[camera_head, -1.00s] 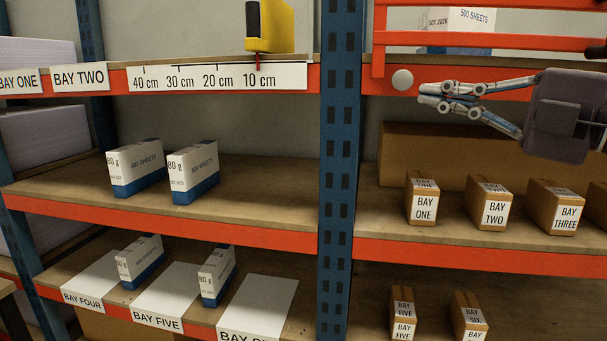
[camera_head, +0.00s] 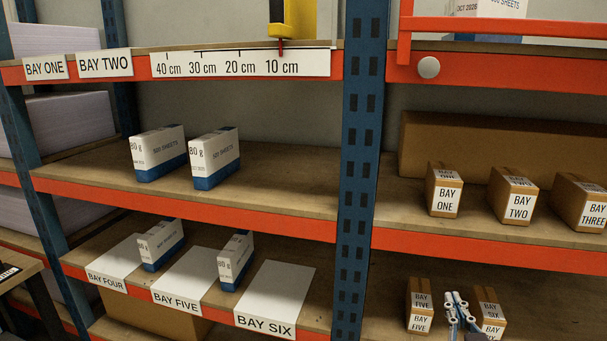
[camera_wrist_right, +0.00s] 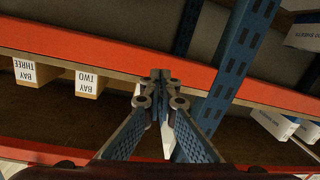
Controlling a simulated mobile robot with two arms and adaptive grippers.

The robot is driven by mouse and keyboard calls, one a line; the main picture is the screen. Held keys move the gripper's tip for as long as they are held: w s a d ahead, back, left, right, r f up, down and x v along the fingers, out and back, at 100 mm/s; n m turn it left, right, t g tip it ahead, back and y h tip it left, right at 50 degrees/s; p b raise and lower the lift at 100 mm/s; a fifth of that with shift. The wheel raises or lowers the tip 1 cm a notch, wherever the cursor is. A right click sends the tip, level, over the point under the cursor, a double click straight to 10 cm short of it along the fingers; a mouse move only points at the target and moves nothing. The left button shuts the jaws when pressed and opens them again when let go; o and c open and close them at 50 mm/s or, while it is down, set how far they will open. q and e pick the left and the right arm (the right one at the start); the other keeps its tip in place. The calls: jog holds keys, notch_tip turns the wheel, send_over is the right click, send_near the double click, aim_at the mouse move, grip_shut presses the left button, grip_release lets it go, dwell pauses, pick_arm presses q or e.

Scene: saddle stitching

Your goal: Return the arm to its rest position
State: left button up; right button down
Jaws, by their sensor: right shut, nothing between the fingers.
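My right gripper (camera_head: 456,299) shows at the bottom right of the head view, in front of the lower right shelf. It appears between the box labelled BAY FIVE (camera_head: 419,305) and the box labelled BAY SIX (camera_head: 490,312), partly covering the latter. In the right wrist view its fingers (camera_wrist_right: 160,76) are together with nothing between them. They point toward the orange shelf beam (camera_wrist_right: 110,60). Most of the right arm is out of the head view. My left gripper is not in view.
A blue upright post (camera_head: 363,130) separates the two shelf bays. Boxes labelled BAY ONE (camera_head: 444,190), BAY TWO (camera_head: 512,195) and BAY THREE (camera_head: 580,202) stand on the middle right shelf. White and blue paper packs (camera_head: 158,153) stand on the left shelves. An orange rail frame (camera_head: 500,27) is at the upper right.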

jog(key=s+a+f+g, duration=0.1)
jog(key=s+f+g, duration=0.5)
jog(key=f, duration=0.7)
jog(key=s+a+f+n+g+y, duration=0.15)
jog(key=s+a+f+g, duration=0.25)
jog(key=s+f, duration=0.55)
jog(key=s+a+f+g+y, duration=0.25)
jog(key=s+f, duration=0.35)
jog(key=s, duration=0.7)
notch_tip(320, 180, down, 25)
jog(key=s+g, duration=0.1)
jog(key=g, duration=0.1)
jog(key=s+d+f+g, duration=0.1)
jog(key=s+d+f, duration=0.1)
jog(key=s+f, duration=1.5)
jog(key=shift+s+n+h, duration=0.2)
jog(key=shift+n+h, duration=0.15)
jog(key=shift+h, duration=0.05)
jog(key=shift+d, duration=0.1)
